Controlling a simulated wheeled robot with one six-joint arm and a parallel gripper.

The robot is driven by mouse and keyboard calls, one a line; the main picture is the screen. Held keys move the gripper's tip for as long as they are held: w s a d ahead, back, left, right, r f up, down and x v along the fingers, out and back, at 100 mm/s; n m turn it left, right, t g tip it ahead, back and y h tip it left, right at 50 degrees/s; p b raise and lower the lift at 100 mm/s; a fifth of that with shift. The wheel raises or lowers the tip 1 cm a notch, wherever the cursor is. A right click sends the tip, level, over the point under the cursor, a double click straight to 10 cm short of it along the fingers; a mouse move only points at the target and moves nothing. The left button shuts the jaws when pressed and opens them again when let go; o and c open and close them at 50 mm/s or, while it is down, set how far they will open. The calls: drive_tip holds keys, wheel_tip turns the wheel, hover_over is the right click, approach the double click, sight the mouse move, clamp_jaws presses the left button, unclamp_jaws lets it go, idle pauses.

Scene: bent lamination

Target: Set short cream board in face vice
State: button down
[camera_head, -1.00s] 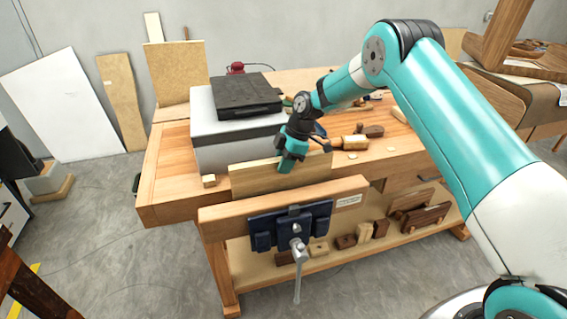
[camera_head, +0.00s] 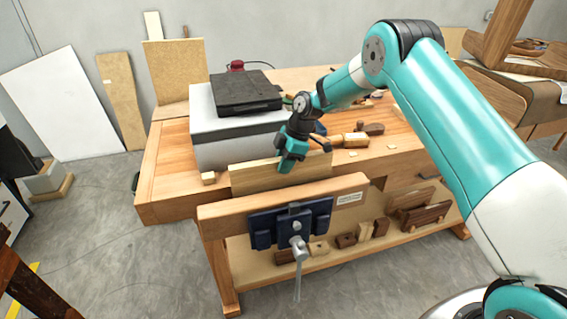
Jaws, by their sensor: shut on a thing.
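The short cream board (camera_head: 255,177) stands on edge, upright, behind the wooden front jaw of the face vice (camera_head: 225,210) at the front of the workbench. Its lower edge is hidden behind that jaw, so I cannot tell how deep it sits. My gripper (camera_head: 286,166) points down and is shut on the board's top edge, right of its middle. The vice's dark blue metal plate (camera_head: 262,230) and its grey handle (camera_head: 299,262) show below the jaw.
A grey box (camera_head: 215,150) with a black case (camera_head: 245,92) on top stands on the bench (camera_head: 165,180) close behind the board. A small wood block (camera_head: 208,178) lies left of the board. A mallet (camera_head: 352,140) lies to the right. Several wood blocks rest on the lower shelf.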

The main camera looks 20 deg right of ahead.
drive_tip(key=shift+f+b, duration=1.65)
drive_tip(key=shift+f, duration=0.2)
idle(1.5)
drive_tip(key=shift+c, duration=2.3)
unclamp_jaws()
drive_tip(key=shift+r+p, duration=2.25)
drive_tip(key=shift+r, duration=1.8)
